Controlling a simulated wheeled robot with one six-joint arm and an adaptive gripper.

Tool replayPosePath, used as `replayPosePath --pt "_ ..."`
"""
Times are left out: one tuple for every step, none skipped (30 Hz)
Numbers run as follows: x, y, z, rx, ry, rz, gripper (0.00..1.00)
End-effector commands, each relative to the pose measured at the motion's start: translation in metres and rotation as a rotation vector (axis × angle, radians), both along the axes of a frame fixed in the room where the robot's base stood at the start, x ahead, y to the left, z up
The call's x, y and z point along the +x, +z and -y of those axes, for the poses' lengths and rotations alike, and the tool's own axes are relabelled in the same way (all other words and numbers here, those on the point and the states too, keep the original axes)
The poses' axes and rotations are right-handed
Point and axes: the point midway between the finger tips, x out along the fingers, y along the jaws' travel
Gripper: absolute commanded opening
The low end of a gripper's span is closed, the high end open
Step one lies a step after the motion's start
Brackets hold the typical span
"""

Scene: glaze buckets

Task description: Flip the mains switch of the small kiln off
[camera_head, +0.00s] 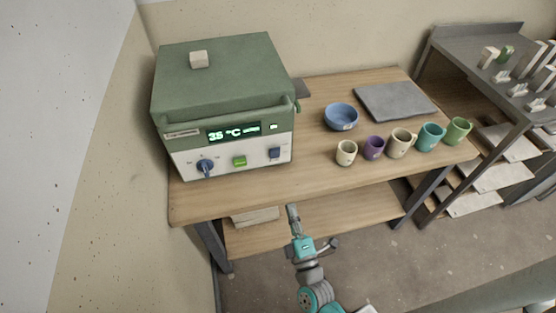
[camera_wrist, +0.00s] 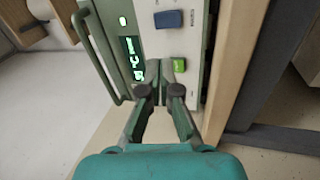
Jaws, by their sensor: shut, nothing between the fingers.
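The small kiln (camera_head: 222,105) is a green box with a pale control strip, standing on the left of the wooden table. The switch labels are too small to read. In the wrist view the strip appears turned, with the blue rocker (camera_wrist: 168,19) above the green switch (camera_wrist: 179,65). My gripper (camera_head: 292,207) is shut and empty, in front of and below the strip. Its fingertips (camera_wrist: 166,68) overlap the panel near the green switch in the wrist view.
The kiln display (camera_head: 233,132) is lit and reads 35 °C. A door handle (camera_wrist: 98,55) sticks out beside the strip. A blue bowl (camera_head: 341,117), a grey slab (camera_head: 395,101) and several mugs (camera_head: 399,143) stand to the right on the table (camera_head: 232,201). A dark shelf rack is farther right.

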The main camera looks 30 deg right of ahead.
Motion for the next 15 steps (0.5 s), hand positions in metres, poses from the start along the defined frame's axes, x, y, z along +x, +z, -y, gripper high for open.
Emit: replayPosePath --pt "0.008 0.001 0.001 -0.023 -0.014 0.003 0.0" --pt "0.011 0.001 0.002 -0.037 -0.023 0.002 0.0" --pt "0.014 0.001 0.002 -0.052 -0.032 0.002 0.0" --pt "0.016 0.002 0.003 -0.061 -0.037 0.001 0.0" --pt "0.018 0.002 0.003 -0.069 -0.042 0.002 0.0" --pt "0.019 0.002 0.004 -0.076 -0.047 0.002 0.0" --pt "0.02 0.002 0.004 -0.079 -0.049 0.002 0.0" --pt "0.021 0.002 0.004 -0.081 -0.05 0.002 0.0" --pt "0.021 0.002 0.004 -0.083 -0.051 0.001 0.0" --pt "0.021 0.002 0.004 -0.084 -0.052 0.001 0.0" --pt "0.021 0.002 0.004 -0.084 -0.052 0.001 0.0" --pt "0.021 0.002 0.004 -0.084 -0.052 0.001 0.0" --pt "0.02 0.002 0.004 -0.084 -0.052 0.001 0.0" --pt "0.02 0.002 0.004 -0.083 -0.051 0.001 0.0" --pt "0.02 0.002 0.004 -0.083 -0.05 0.001 0.0"
